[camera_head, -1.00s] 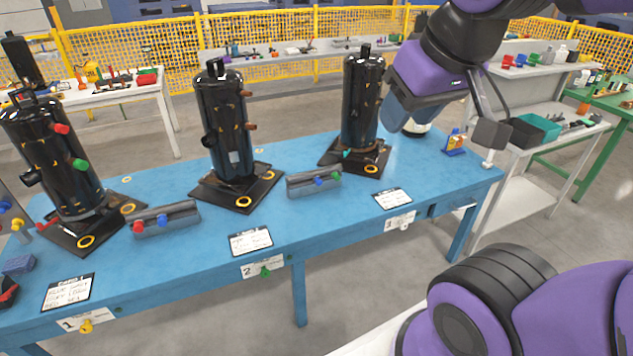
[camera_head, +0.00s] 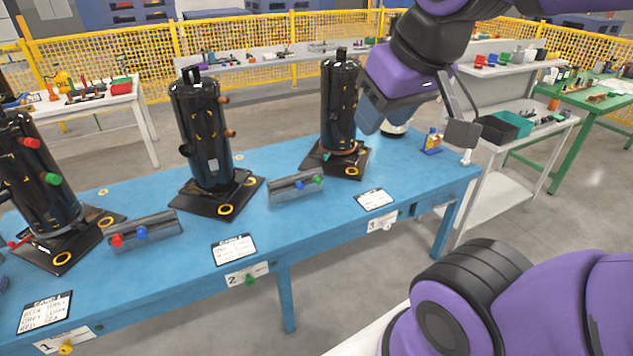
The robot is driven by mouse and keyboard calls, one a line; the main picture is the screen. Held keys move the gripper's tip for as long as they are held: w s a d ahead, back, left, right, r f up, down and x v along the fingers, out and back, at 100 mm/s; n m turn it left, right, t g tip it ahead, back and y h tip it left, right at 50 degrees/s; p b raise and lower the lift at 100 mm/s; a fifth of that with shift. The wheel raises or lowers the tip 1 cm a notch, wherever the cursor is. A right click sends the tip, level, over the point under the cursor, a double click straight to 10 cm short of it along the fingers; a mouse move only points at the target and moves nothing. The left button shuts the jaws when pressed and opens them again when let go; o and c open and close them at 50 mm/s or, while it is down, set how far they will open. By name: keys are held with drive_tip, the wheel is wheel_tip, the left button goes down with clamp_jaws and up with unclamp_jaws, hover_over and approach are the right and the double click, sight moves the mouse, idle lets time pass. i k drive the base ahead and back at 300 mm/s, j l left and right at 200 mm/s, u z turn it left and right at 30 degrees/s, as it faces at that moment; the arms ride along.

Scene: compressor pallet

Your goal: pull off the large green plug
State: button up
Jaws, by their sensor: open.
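The large green plug (camera_head: 52,180) sticks out of the side of the black compressor (camera_head: 38,190) at the left, just below a red plug (camera_head: 31,143). It appears seated in the side. My gripper (camera_head: 420,128) hangs at the upper right, above the right end of the blue table, beside the right-hand compressor (camera_head: 339,110). It is open and far from the green plug. Its fingers are only partly clear, and I see nothing held.
The blue table (camera_head: 190,265) also bears a middle compressor (camera_head: 202,135), grey trays with plugs (camera_head: 144,232) and (camera_head: 296,187), label cards and a small bottle (camera_head: 432,140). Another green plug (camera_head: 317,180) lies in the right tray. Yellow fencing (camera_head: 260,70) stands behind.

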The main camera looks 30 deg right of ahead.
sight(51, 178)
drive_tip(key=i+j, duration=0.2)
drive_tip(key=j, duration=0.25)
drive_tip(key=i+j+u, duration=0.15)
drive_tip(key=j, duration=0.35)
drive_tip(key=i+j, duration=0.25)
drive_tip(key=j, duration=0.2)
drive_tip(key=i+j+u, duration=0.1)
drive_tip(key=j, duration=0.35)
drive_tip(key=i+j, duration=0.3)
drive_tip(key=i+j+u, duration=0.15)
drive_tip(key=j, duration=0.4)
drive_tip(key=i, duration=0.1)
